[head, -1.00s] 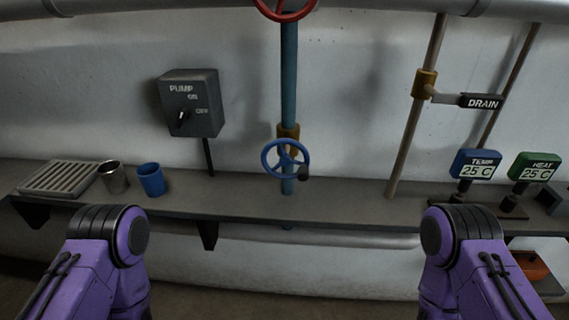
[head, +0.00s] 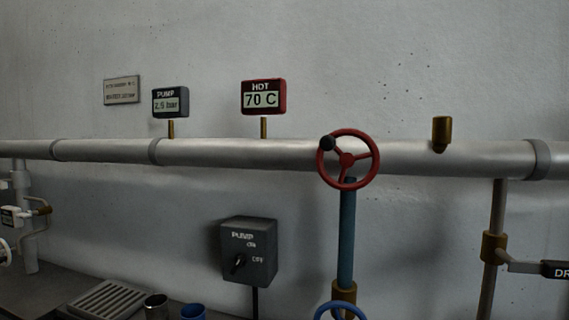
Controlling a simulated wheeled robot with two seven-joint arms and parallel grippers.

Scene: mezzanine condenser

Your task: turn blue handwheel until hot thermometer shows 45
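The blue handwheel (head: 341,308) shows only its top rim at the bottom edge of the head view, at the foot of the teal vertical pipe (head: 347,235). The rest of it is cut off. The hot thermometer (head: 263,97) is a red-framed display above the large horizontal pipe, and it reads 70 C. Neither of my grippers is in view.
A red handwheel (head: 348,159) with a black knob sits on the grey horizontal pipe (head: 220,153). A pump gauge (head: 170,102) reads about 2.5 bar. A drain valve (head: 493,247) is at right. A metal cup (head: 156,307), blue cup (head: 193,312) and slatted rack (head: 108,299) stand below left.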

